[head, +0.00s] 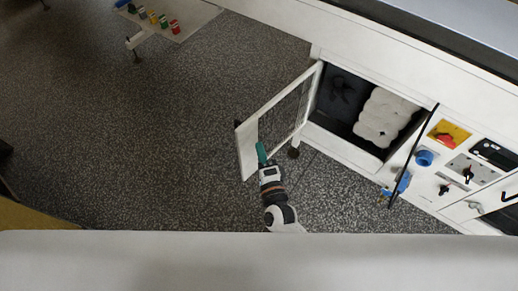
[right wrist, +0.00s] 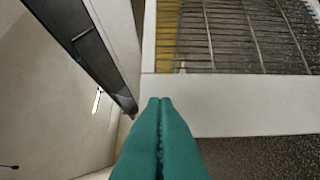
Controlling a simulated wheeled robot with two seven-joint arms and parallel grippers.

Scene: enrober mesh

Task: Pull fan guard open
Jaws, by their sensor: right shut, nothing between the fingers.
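The fan guard (head: 247,150) is a white-framed door with a wire mesh. It stands swung out from the white machine's opening, hinged on the opening's left side in the head view. In the right wrist view its frame (right wrist: 235,107) and mesh fill the upper right. My right gripper (head: 261,148) has teal fingers, shut and empty, at the guard's lower, outer frame. In the right wrist view the shut fingertips (right wrist: 160,101) lie against the frame's edge in the picture; whether they touch it I cannot tell. My left gripper is not in view.
The open bay holds a dark fan area (head: 342,92) and a white lumpy block (head: 385,118). A thin dark-edged panel (head: 413,155) juts out right of the bay. A red switch on a yellow plate (head: 449,134) and blue fittings (head: 424,158) are beyond.

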